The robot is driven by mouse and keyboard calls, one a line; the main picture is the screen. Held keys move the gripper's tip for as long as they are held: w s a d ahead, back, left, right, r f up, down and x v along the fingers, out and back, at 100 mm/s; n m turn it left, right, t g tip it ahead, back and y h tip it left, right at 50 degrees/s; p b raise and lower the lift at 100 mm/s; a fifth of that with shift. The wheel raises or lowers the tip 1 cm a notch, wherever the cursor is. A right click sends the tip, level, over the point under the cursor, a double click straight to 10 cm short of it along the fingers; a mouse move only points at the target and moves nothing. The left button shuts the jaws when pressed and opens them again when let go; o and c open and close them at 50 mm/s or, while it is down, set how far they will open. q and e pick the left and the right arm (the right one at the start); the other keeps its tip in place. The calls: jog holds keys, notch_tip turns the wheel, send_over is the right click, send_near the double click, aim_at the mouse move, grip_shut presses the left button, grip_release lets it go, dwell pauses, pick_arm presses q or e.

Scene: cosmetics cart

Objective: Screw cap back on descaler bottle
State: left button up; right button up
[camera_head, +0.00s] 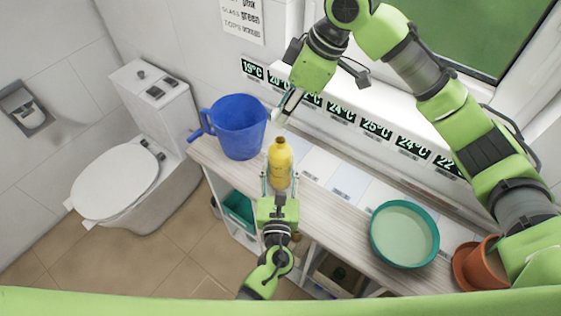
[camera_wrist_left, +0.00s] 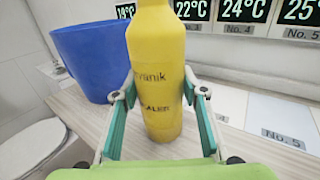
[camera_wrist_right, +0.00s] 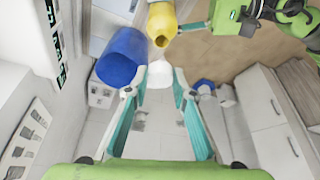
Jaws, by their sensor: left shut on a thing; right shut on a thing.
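The yellow descaler bottle (camera_head: 279,158) stands upright on the wooden shelf top, its neck bare. It also shows large in the left wrist view (camera_wrist_left: 157,62). My left gripper (camera_head: 279,180) is shut on the bottle's body, one finger on each side. My right gripper (camera_head: 281,112) comes from above and behind the bottle. It is shut on the white cap (camera_wrist_right: 159,75), which sits between its fingertips. In the right wrist view the bottle's open mouth (camera_wrist_right: 162,41) shows beyond the cap.
A blue jug (camera_head: 238,128) stands close left of the bottle. A green-rimmed basin (camera_head: 404,234) and a terracotta pot (camera_head: 482,262) stand to the right on the shelf top (camera_head: 335,229). A row of temperature signs (camera_head: 341,108) runs along the wall behind. A toilet (camera_head: 115,181) is at left.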

send_over(280, 140)
jog(key=shift+s+d+f, duration=0.1)
jog(key=shift+d+f, duration=0.1)
jog(key=shift+f, duration=1.05)
jog(key=shift+d+f, duration=0.2)
jog(key=shift+f, duration=1)
jog(key=shift+f, duration=0.9)
pick_arm(q)
grip_shut()
pick_arm(e)
jog(key=shift+f, duration=0.6)
